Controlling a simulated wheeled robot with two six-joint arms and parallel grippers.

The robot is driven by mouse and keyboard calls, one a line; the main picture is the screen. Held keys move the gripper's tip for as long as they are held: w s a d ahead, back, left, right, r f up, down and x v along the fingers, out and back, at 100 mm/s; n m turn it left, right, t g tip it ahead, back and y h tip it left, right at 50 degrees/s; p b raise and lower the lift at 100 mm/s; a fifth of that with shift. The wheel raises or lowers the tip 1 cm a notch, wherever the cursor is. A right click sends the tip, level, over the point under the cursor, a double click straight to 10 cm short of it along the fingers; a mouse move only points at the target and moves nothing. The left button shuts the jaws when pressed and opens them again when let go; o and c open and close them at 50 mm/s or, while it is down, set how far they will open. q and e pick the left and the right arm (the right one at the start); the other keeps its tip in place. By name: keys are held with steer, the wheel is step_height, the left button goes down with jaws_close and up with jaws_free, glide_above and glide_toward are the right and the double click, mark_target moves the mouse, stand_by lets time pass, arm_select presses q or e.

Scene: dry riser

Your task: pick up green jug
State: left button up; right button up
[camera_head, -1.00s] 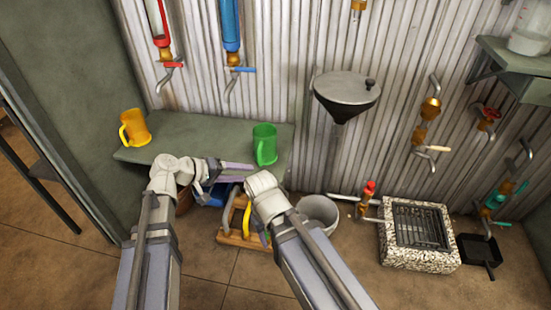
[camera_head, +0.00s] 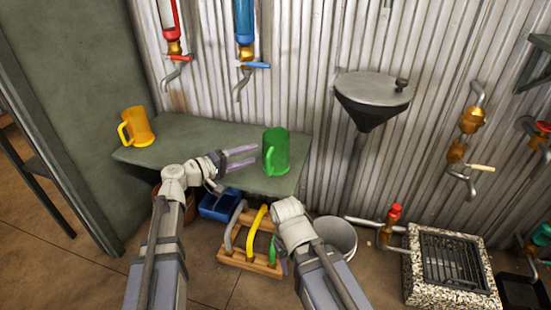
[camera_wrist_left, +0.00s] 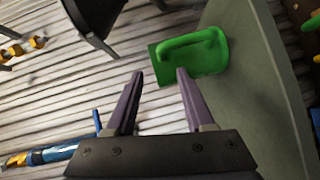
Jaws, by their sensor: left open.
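The green jug (camera_head: 276,151) stands upright on the grey-green shelf (camera_head: 180,150), near its right end, with its handle towards the left and front. My left gripper (camera_head: 243,156) is open and empty, just left of the jug, its fingers pointing at it. In the left wrist view the open fingers (camera_wrist_left: 158,88) reach towards the jug (camera_wrist_left: 195,55), whose handle lies nearest the right finger. The jug is not between the fingers. Of my right arm only the links show at the bottom; its gripper fingers cannot be made out.
An orange jug (camera_head: 137,127) stands at the shelf's left. Red and blue tap pipes hang on the corrugated wall above. A funnel (camera_head: 371,98) is fixed to the right. Below are a wooden rack (camera_head: 250,262), a blue bin (camera_head: 219,206), a bucket (camera_head: 337,236) and a grate block (camera_head: 450,265).

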mark_target(274, 156)
arm_select(q)
steer(key=shift+s+b+x, duration=0.25)
steer(key=shift+b+x, duration=0.2)
steer(key=shift+x, duration=2.45)
steer(key=shift+d+f, duration=0.15)
jaws_close()
